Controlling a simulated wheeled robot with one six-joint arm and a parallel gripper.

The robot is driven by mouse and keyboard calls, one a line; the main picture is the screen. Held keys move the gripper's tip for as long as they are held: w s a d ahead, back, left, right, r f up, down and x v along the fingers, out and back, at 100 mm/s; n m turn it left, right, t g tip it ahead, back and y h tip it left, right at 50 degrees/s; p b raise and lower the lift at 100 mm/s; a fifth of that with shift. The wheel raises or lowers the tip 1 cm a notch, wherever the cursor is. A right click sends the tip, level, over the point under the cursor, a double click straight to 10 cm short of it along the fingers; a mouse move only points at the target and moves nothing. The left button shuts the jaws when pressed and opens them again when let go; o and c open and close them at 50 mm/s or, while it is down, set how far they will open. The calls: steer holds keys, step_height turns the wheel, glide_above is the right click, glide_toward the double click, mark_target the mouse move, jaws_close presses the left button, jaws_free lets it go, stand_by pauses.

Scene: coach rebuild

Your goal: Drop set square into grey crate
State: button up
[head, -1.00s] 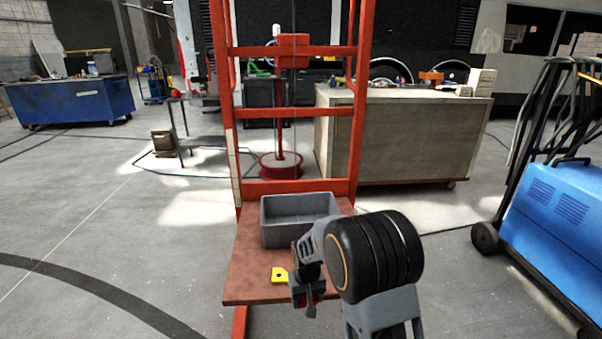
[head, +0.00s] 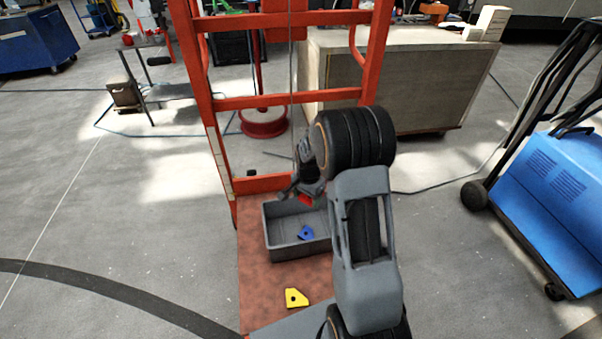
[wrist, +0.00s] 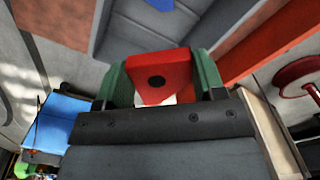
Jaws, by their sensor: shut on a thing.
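A red set square (head: 306,200) with a dark round hole is held between the green finger pads of my gripper (wrist: 163,78). The set square also shows in the wrist view (wrist: 165,65). In the head view my gripper (head: 303,190) is above the far part of the grey crate (head: 300,250), and the red piece appears over its opening. The exact height above the crate is hard to tell. The crate's grey walls show beyond the fingers in the wrist view (wrist: 135,35). My arm hides the crate's right side.
A blue piece (head: 306,233) of similar kind lies in the crate. A yellow one (head: 296,298) lies on the reddish-brown platform (head: 262,285) in front of the crate. An orange-red frame (head: 218,150) rises behind. A blue machine (head: 550,190) stands at the right.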

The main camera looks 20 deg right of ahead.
steer(key=shift+w+d, duration=0.15)
steer(key=shift+w, duration=0.15)
steer(key=shift+f+b, duration=2.1)
steer(key=shift+f, duration=0.7)
steer(key=o, duration=1)
steer(key=shift+o, duration=0.2)
steer(key=shift+r, duration=0.1)
step_height(320, 180, up, 14)
steer(key=shift+f+p, duration=0.15)
steer(key=shift+p, duration=0.35)
